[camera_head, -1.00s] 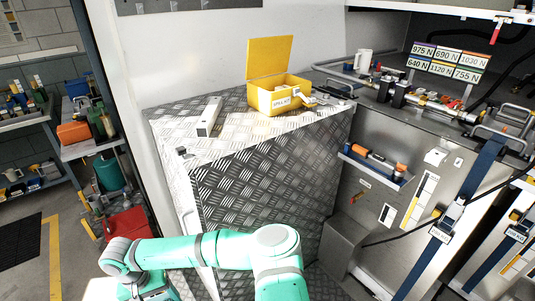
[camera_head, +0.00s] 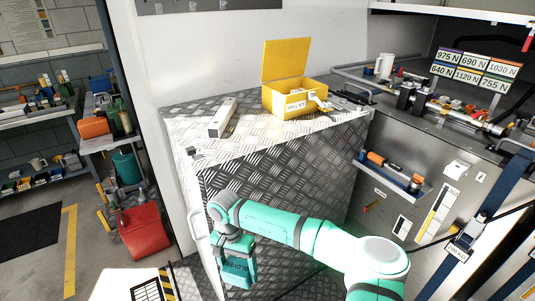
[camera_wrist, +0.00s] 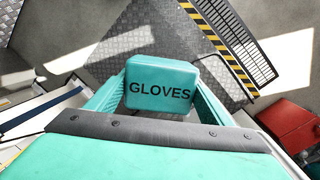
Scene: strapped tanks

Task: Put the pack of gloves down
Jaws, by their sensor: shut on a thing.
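The pack of gloves (camera_wrist: 160,74) is a teal block with the dark word GLOVES on it, in the middle of the wrist view. My gripper (camera_wrist: 160,100) is shut on it, with a teal finger on each side. In the head view the pack (camera_head: 238,272) hangs below my wrist, in front of the chequer-plate box. My arm hides part of that box's front. The pack is in the air, lower than the box top (camera_head: 185,125).
On the box top stand an open yellow spill kit box (camera_head: 295,103) and a pale long block (camera_head: 222,118), with bare plate around them. A red container (camera_head: 145,232) stands on the floor at left. A grey cabinet (camera_head: 400,205) with a small tray is at right.

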